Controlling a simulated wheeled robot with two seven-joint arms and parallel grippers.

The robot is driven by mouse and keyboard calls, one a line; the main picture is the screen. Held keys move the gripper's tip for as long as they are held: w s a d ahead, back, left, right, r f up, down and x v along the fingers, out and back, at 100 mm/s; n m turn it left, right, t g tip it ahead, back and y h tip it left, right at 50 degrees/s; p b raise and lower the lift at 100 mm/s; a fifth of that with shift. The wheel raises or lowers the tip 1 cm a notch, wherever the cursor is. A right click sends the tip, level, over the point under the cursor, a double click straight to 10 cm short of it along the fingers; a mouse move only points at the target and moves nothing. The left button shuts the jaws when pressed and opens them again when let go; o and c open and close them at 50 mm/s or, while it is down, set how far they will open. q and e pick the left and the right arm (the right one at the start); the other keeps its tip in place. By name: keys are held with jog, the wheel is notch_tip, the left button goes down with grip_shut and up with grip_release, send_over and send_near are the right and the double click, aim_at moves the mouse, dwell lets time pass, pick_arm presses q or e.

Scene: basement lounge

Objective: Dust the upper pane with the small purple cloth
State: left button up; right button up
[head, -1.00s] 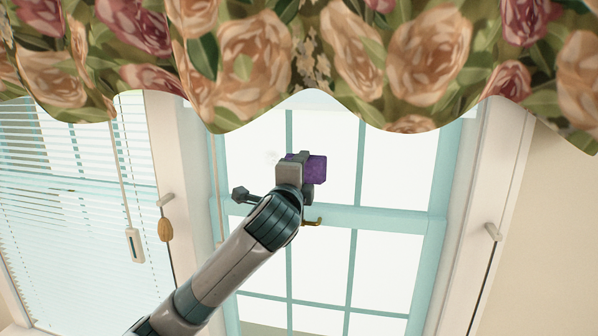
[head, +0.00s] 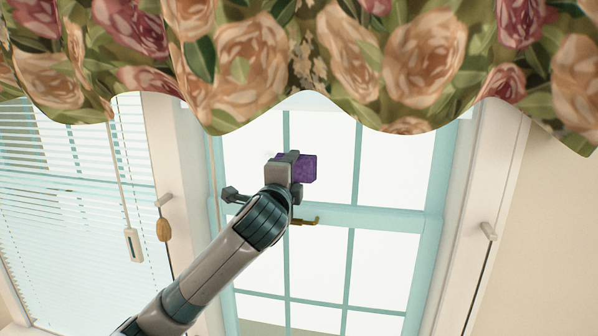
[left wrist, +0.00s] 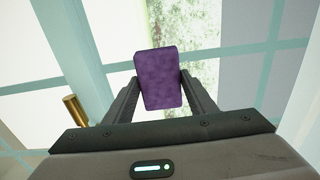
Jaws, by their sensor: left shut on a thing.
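The small purple cloth (head: 305,168) looks like a folded block and is held at the upper pane (head: 332,150) of the teal-framed window. My left gripper (head: 290,170) is shut on it, and the arm hides part of the window. In the left wrist view the purple cloth (left wrist: 159,80) sits between the two fingers of my left gripper (left wrist: 160,95). A faint greyish smudge shows on the glass just left of the gripper in the head view. I cannot tell whether the cloth touches the glass. My right gripper is out of view.
A floral valance (head: 330,60) hangs across the top of the window. A brass latch (head: 308,221) sits on the middle rail below the gripper. A bare wall is at the right.

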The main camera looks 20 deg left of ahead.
pick_arm(q)
jog(key=shift+s+a, duration=0.25)
jog(key=shift+a, duration=0.8)
jog(key=a, duration=0.1)
jog(key=a+p, duration=0.1)
jog(key=a, duration=0.1)
jog(key=shift+s+a, duration=0.25)
jog(key=shift+s, duration=0.15)
jog(key=shift+s+a, duration=0.25)
jog(key=shift+a, duration=0.65)
jog(key=shift+s+a, duration=0.2)
jog(key=shift+a, duration=0.7)
jog(key=shift+s, duration=0.1)
jog(key=shift+p+v, duration=0.55)
jog(key=shift+v, duration=2.35)
